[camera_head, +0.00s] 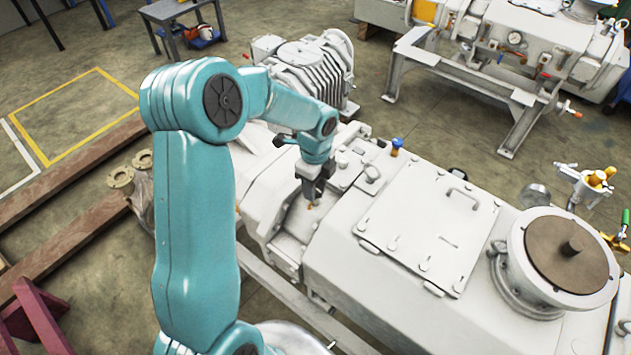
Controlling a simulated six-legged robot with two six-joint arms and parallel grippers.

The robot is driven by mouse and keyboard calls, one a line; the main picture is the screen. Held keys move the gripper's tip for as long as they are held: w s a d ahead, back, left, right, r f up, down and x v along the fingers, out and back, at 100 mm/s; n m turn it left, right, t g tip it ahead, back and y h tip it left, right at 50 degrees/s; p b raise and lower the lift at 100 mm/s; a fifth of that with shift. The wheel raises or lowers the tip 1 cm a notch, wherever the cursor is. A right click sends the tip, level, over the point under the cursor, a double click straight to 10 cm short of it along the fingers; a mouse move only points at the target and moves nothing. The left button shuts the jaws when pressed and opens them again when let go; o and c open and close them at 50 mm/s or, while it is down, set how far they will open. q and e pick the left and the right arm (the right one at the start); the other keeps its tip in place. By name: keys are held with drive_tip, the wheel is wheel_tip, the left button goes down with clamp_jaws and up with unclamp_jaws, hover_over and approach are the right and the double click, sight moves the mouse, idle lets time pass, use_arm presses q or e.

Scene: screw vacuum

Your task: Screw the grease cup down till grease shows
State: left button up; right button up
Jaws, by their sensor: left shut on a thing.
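My left arm comes in from the left, and my left gripper (313,196) points down over a recess in the top of the pale grey vacuum machine (400,222). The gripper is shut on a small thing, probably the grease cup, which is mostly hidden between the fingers. A small brownish-orange spot shows just below the fingertips; I cannot tell whether it is grease or part of the cup. My right gripper is not in view.
A flat bolted cover plate (430,230) lies right of the gripper. A round flange with a brown lid (572,255) stands at far right. A blue-capped fitting (397,146) and a finned motor (308,68) are behind. Brown beams (70,235) lie on the floor at left.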

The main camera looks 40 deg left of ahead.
use_arm(q)
drive_tip(key=shift+w+a+r+m, duration=0.1)
drive_tip(key=shift+w+r+m, duration=0.15)
drive_tip(key=shift+m, duration=0.45)
drive_tip(key=o, duration=1.1)
drive_tip(key=shift+s, duration=0.1)
drive_tip(key=shift+c, duration=0.2)
drive_tip(key=shift+s+f, duration=0.1)
wheel_tip(320, 180, up, 16)
drive_tip(key=shift+r, duration=0.2)
drive_tip(key=shift+s, duration=0.1)
